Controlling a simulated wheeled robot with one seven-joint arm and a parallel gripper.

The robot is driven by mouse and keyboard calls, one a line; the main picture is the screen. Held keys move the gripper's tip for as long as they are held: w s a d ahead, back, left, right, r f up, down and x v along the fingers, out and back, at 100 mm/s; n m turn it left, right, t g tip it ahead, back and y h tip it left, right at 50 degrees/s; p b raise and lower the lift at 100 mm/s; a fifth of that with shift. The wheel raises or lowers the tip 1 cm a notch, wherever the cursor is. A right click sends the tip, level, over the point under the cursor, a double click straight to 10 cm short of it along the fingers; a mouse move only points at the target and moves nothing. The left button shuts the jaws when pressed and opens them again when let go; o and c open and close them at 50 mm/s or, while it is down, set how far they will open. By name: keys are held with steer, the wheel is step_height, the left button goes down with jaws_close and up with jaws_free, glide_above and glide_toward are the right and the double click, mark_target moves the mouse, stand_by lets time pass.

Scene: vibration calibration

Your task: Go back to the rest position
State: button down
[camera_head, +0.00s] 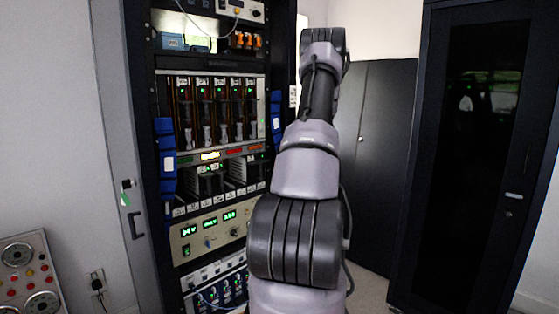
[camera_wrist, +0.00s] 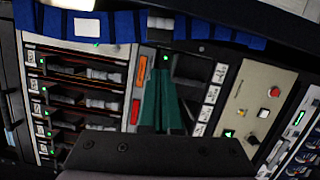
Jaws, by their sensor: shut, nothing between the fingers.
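My gripper (camera_wrist: 161,76) shows in the wrist view as two green fingers with their tips together and nothing between them. The dark wrist body fills the bottom of that view. The fingers are in front of the equipment rack, which appears turned on its side; I cannot tell the gap to it. In the head view my arm rises in front of the rack (camera_head: 178,222) and its right edge, and my gripper is hidden there.
The rack holds card modules (camera_head: 215,110), a beige panel with green displays (camera_head: 210,229) and blue straps (camera_head: 165,160). A dark cabinet (camera_head: 470,150) stands at right, a grey cabinet (camera_head: 385,140) behind my arm. A panel with dials (camera_head: 30,275) is at lower left.

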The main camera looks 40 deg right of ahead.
steer(key=shift+s+a, duration=0.2)
steer(key=shift+s, duration=0.95)
steer(key=shift+s+a, duration=0.15)
steer(key=shift+s, duration=0.95)
steer(key=a+r+n+g+y, duration=0.35)
steer(key=a+n, duration=0.35)
steer(key=a, duration=0.3)
steer(key=a+r+n+g+y, duration=0.2)
steer(key=a+r+n+y, duration=0.3)
steer(key=a+n, duration=0.45)
steer(key=a+r+n+g+y, duration=0.2)
steer(key=a+r+n+y, duration=0.3)
steer(key=a, duration=0.7)
steer(key=s+a+r+n+g+h, duration=0.1)
steer(key=s+a+n+g+h, duration=0.35)
steer(key=s+a+n, duration=0.95)
steer(key=s+d+r+n+h, duration=0.2)
steer(key=s+n, duration=0.1)
steer(key=n, duration=0.4)
steer(key=s+d+r+n+t+h, duration=0.1)
steer(key=s+d+r+n+h, duration=0.1)
steer(key=s+n, duration=0.2)
steer(key=n, duration=0.3)
steer(key=shift+d+r+n, duration=0.25)
steer(key=shift+d+n, duration=0.05)
steer(key=shift+n, duration=0.05)
